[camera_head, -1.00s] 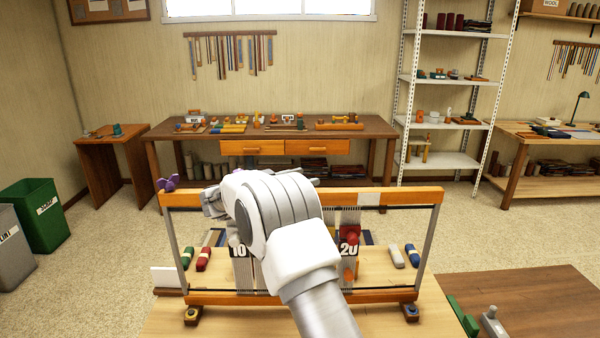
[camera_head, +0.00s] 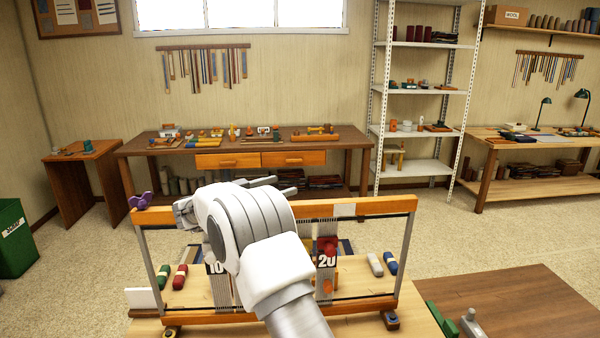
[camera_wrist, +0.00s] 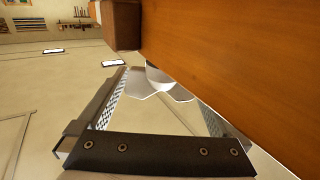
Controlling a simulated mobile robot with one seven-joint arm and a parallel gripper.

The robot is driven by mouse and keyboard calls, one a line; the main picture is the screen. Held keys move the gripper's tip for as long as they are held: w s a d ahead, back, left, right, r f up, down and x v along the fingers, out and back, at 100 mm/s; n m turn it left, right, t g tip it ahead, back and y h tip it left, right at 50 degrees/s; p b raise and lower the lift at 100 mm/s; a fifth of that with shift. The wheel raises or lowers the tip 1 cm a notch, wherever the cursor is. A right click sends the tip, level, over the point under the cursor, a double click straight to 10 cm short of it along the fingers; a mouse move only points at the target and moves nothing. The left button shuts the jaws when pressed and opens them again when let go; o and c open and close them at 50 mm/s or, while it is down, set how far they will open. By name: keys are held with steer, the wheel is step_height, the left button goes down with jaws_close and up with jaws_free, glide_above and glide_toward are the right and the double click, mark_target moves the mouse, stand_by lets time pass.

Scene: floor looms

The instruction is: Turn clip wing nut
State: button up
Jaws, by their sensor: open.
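A loom frame (camera_head: 375,206) with an orange top beam stands on a table in front of me. A purple winged piece (camera_head: 140,201) sits at the left end of that beam. My gripper (camera_head: 268,182) is at the top beam, partly hidden behind my wrist. In the wrist view my gripper (camera_wrist: 160,100) is open. A pale grey winged piece with a rounded middle, which looks like a wing nut (camera_wrist: 160,78), shows between the fingers, beside orange wood (camera_wrist: 240,60). I cannot tell whether the fingers touch it.
Red and green pieces (camera_head: 180,277) lie on the loom table at left, grey and blue ones (camera_head: 391,263) at right. A brown table (camera_head: 510,310) is at front right. A workbench (camera_head: 345,140) and shelf (camera_head: 420,130) stand behind. Floor between is clear.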

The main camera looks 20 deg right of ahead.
steer(key=s+d+r+b, duration=0.1)
steer(key=s+d+r, duration=0.5)
steer(key=d+r, duration=0.3)
steer(key=shift+s+d+r, duration=0.25)
steer(key=shift+d+r, duration=0.15)
steer(key=shift+r, duration=0.05)
